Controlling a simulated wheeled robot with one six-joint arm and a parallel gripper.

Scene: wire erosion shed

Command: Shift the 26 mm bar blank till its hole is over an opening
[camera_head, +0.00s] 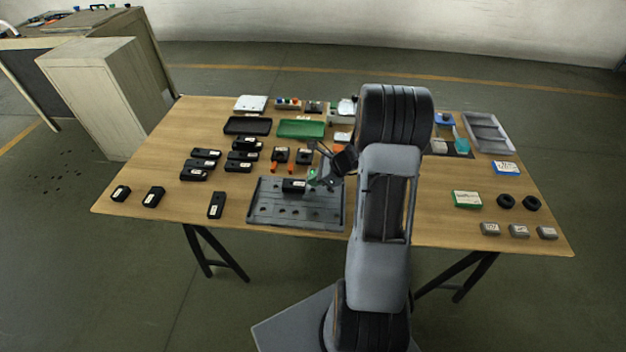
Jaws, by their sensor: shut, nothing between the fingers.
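A grey plate with several round openings (262,212) lies near the front middle of the table. One black bar blank with a white label (293,186) rests on the back part of this plate. Its label is too small to read, so I cannot tell whether it is the 26 mm one. Its hole and what lies under it cannot be made out. My gripper (316,182) is shut and empty, low over the plate just right of this blank. I cannot tell whether it touches the blank. My arm hides the area right of the plate.
More black labelled blanks stand left of the plate, one close by (216,205). A green tray (301,129) and a black tray (248,126) lie further back.

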